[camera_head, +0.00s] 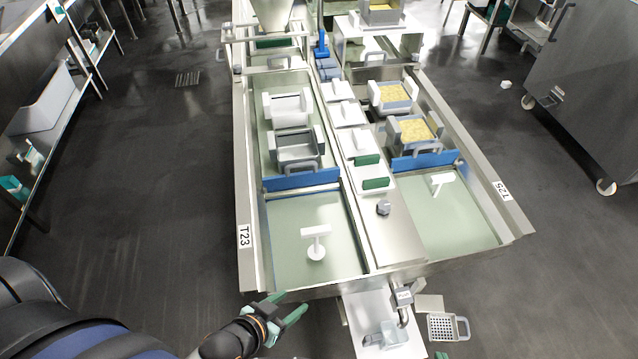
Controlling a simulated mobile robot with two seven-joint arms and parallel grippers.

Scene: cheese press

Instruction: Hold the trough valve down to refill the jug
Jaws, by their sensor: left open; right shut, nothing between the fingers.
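The trough valve (403,297), a small grey block with a label above a curved metal spout (403,318), sits at the front end of the trough. A pale, see-through jug (391,335) stands on a white shelf below and slightly left of the spout. Its fill level is too small to tell. My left gripper (288,309) is open and empty, in front of the trough's near left corner, well left of the valve and jug. Only a small green tip of my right gripper (441,355) shows at the bottom edge, below and right of the jug.
Trough T23 (243,240) and trough T25 (500,190) run side by side, with blue dividers, moulds and white T-shaped tools inside. A perforated grey tray (442,327) lies right of the jug. A metal cabinet (590,80) stands at right. Dark floor is clear at left.

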